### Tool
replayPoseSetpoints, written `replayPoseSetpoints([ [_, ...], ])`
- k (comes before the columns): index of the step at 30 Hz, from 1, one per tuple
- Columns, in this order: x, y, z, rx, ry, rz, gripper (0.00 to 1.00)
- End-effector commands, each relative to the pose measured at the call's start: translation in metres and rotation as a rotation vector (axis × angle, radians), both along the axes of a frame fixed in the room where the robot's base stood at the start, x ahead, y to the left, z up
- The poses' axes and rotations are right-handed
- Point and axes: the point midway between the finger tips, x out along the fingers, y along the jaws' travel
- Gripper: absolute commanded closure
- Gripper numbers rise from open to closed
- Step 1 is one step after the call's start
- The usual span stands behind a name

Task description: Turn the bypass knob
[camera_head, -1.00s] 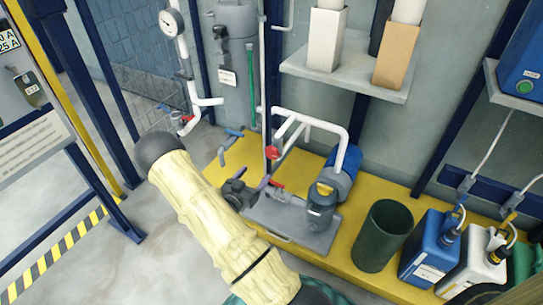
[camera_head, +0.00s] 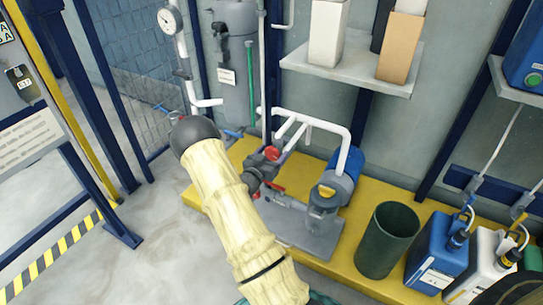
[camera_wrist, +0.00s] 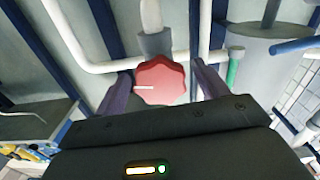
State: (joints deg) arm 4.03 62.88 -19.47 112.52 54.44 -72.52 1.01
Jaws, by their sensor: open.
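The red bypass knob (camera_head: 271,153) sits on the white pipework just left of the blue pump. In the wrist view the scalloped red knob (camera_wrist: 161,82) has a white line pointing left. My gripper (camera_head: 261,165) is at the knob in the head view. In the wrist view its two purple fingers (camera_wrist: 161,76) are open, one on each side of the knob. The left finger looks very close to the knob; I cannot tell whether it touches. The right finger shows a small gap.
White pipes (camera_head: 318,120) and the blue pump (camera_head: 346,165) stand close right of my gripper. A dark green bin (camera_head: 387,240) and a blue canister (camera_head: 436,250) stand on the yellow platform (camera_head: 350,262). A shelf (camera_head: 352,68) with boxes hangs above. Grey floor at left is clear.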

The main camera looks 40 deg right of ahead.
Motion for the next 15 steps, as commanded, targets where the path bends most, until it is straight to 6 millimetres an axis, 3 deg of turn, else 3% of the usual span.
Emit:
replayPoseSetpoints([
  [3,-0.0001,0.0002,0.0002,0.000,0.000,0.000,0.29],
  [10,-0.0002,0.0005,0.0000,0.000,0.000,0.000,0.72],
  [15,-0.0001,0.0006,-0.0001,0.002,-0.005,0.000,0.72],
])
